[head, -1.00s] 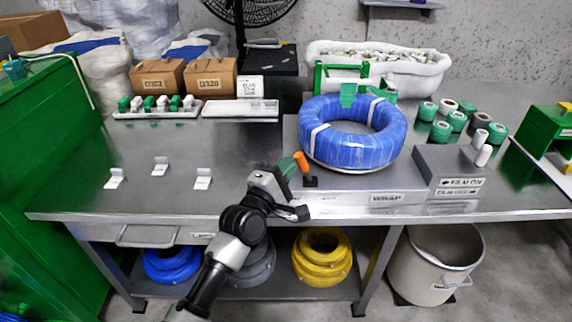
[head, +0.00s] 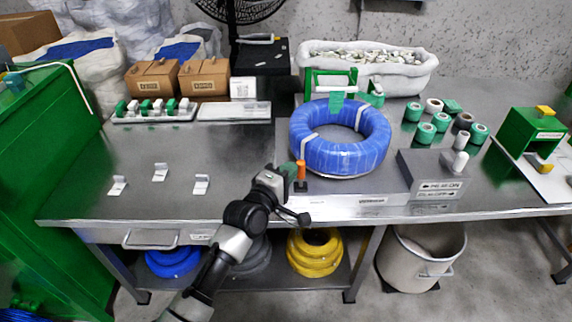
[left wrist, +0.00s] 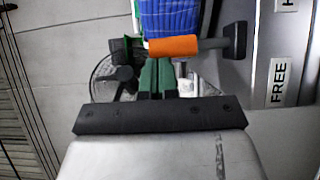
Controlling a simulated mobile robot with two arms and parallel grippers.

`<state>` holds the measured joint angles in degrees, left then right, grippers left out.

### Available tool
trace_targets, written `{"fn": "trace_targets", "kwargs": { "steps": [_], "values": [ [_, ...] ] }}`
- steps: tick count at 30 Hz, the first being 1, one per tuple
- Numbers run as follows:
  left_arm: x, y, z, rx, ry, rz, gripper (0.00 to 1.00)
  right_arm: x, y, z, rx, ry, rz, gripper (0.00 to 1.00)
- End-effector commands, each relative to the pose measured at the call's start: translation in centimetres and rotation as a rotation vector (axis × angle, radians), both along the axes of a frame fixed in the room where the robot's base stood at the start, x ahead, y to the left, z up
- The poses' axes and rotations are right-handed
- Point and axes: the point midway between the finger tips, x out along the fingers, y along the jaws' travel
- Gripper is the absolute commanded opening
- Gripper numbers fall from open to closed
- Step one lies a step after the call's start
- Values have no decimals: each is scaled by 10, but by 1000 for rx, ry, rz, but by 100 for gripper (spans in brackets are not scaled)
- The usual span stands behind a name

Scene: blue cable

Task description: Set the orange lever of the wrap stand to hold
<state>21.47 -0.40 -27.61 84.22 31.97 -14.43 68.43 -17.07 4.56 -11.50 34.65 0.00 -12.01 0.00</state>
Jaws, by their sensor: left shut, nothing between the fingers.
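The orange lever (head: 301,170) stands about upright on its small dark base at the front left of the wrap stand (head: 345,203). A blue wrapped coil (head: 345,150) lies on the stand. My left gripper (head: 288,170) is shut and empty, just left of the lever; I cannot tell whether it touches. In the left wrist view the lever's orange grip (left wrist: 173,46) lies across, just beyond the green fingertips (left wrist: 157,66). A FREE label (left wrist: 279,82) and a partly cut-off label starting with H (left wrist: 285,5) show at the right. My right gripper is not in view.
A grey block (head: 432,175) with arrow labels and a white peg stands right of the coil. Several green and white rolls (head: 426,132) stand behind it. White brackets (head: 160,172) sit on the left of the table (head: 100,205). The table's middle left is mostly clear.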

Motion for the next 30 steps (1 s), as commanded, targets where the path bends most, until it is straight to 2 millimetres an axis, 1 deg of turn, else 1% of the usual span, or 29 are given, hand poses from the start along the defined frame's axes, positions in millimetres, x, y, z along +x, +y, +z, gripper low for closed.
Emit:
{"fn": "trace_targets", "kwargs": {
  "steps": [1, 8, 11, 15, 18, 21, 30],
  "values": [
    [0, -2, 4, 14, 1, -1, 0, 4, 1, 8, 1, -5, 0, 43],
    [0, -7, 7, 88, 1, 0, 0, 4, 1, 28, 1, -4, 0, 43],
    [0, -11, 10, 134, 2, 0, 0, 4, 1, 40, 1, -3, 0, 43],
    [0, -18, 14, 222, 3, 0, 0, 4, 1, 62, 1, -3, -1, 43],
    [0, -22, 13, 293, 3, 0, 0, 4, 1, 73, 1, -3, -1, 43],
    [0, -24, 11, 351, 3, 0, 0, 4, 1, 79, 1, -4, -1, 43],
    [0, -27, 7, 345, 0, 0, 0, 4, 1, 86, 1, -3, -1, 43]
  ]
}}
